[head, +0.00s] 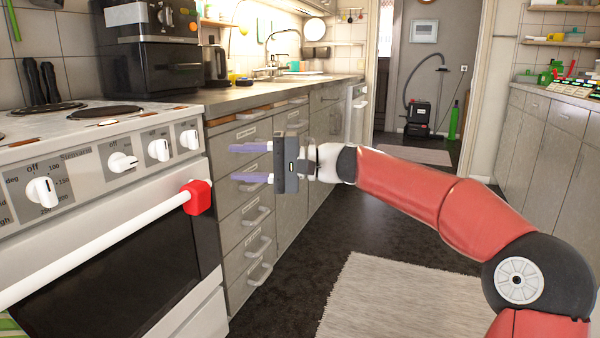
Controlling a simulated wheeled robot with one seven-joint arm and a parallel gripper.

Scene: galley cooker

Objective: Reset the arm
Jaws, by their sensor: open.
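My gripper (250,163) is in the middle left of the head view, in front of the grey drawer fronts (253,210). Its two purple fingers point left and stand apart, with nothing between them. My red arm reaches in from the lower right, bent at the elbow, roughly level toward the gripper. The fingertips are to the right of the cooker (95,185) and above the red end of its white oven handle (198,197). I cannot tell how far the fingers are from the drawers.
The cooker has white knobs and a dark oven door. A worktop (250,97) with a sink runs along the left. A light rug (400,298) lies on the dark floor. More cupboards (555,150) stand at right. A vacuum cleaner (419,117) stands beyond the doorway. The middle floor is clear.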

